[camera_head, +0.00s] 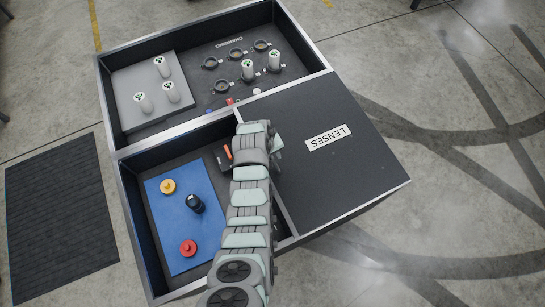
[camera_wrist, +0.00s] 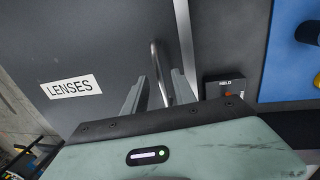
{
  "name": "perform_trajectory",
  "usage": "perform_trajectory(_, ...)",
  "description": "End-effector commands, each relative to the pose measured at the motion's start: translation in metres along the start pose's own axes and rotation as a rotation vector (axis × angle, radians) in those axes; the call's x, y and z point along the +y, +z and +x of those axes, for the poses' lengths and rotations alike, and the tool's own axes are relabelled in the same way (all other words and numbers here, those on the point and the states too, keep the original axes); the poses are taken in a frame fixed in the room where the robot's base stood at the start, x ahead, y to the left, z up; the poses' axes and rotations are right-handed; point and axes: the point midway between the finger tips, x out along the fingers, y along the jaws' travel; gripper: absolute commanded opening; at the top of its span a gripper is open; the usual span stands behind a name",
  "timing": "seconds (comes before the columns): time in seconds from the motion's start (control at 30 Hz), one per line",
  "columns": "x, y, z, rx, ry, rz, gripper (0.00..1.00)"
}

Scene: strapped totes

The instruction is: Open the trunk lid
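The lid (camera_head: 362,168), a dark flat panel with a white LENSES label (camera_head: 327,138), lies closed over the right compartment of the trunk. In the wrist view the lid (camera_wrist: 95,40) fills the left side, with a thin curved metal handle (camera_wrist: 158,68) standing up from it near its edge. My gripper (camera_head: 272,140) is over the lid's left edge in the head view, its fingers mostly hidden by my arm. In the wrist view my gripper (camera_wrist: 160,90) has its two fingers apart, one on each side of the handle. Contact with the handle is not clear.
The open compartment left of the lid holds a blue mat (camera_head: 182,225) with yellow, black and red knobbed pieces, and a dark HELD box (camera_wrist: 224,86). The upper CHARGING compartment (camera_head: 225,53) holds a grey block (camera_head: 150,88), white cylinders and ring holders. Floor right of the trunk is clear.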

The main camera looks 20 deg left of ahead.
Motion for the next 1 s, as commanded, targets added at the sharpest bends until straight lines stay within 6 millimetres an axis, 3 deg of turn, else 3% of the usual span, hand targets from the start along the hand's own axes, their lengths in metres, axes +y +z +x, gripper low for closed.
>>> perform_trajectory(0.4, -0.0003, 0.0006, 0.0055, 0.0, 0.0, 0.0, 0.32)
perform_trajectory(0.8, -0.0001, 0.0006, 0.0054, 0.0, 0.0, 0.0, 0.01)
perform_trajectory(1.0, -0.0001, 0.0007, 0.0054, 0.0, 0.0, 0.0, 0.0)
